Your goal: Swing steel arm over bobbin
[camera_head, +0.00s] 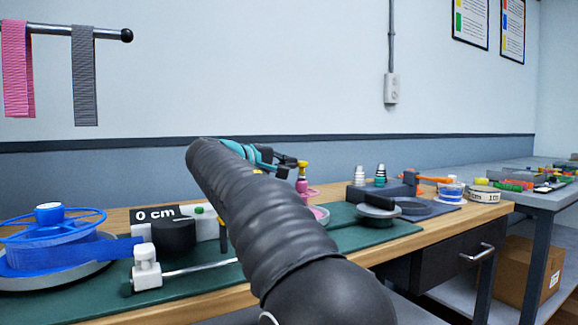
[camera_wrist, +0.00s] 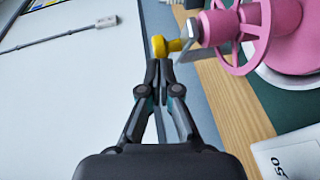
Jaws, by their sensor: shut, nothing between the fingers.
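A pink bobbin (camera_wrist: 285,45) with a spoked pink wheel (camera_wrist: 240,35) fills the upper right of the wrist view. In the head view the bobbin (camera_head: 303,186) is small and partly hidden behind my arm. A flat steel arm (camera_wrist: 197,48) with a yellow knob (camera_wrist: 158,46) lies against the bobbin's hub side; how far it reaches across is unclear. The knob (camera_head: 302,163) also shows in the head view. My gripper (camera_wrist: 157,67) is shut and empty, its tips just short of the knob. In the head view the gripper (camera_head: 280,163) shows beyond my dark arm.
A blue spool (camera_head: 60,255), a "0 cm" sign (camera_head: 155,214) and a steel rod (camera_head: 200,268) occupy the bench's left. A grey disc (camera_head: 378,212) and smaller items stand right. Pink (camera_head: 17,70) and grey (camera_head: 85,80) straps hang from a wall bar.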

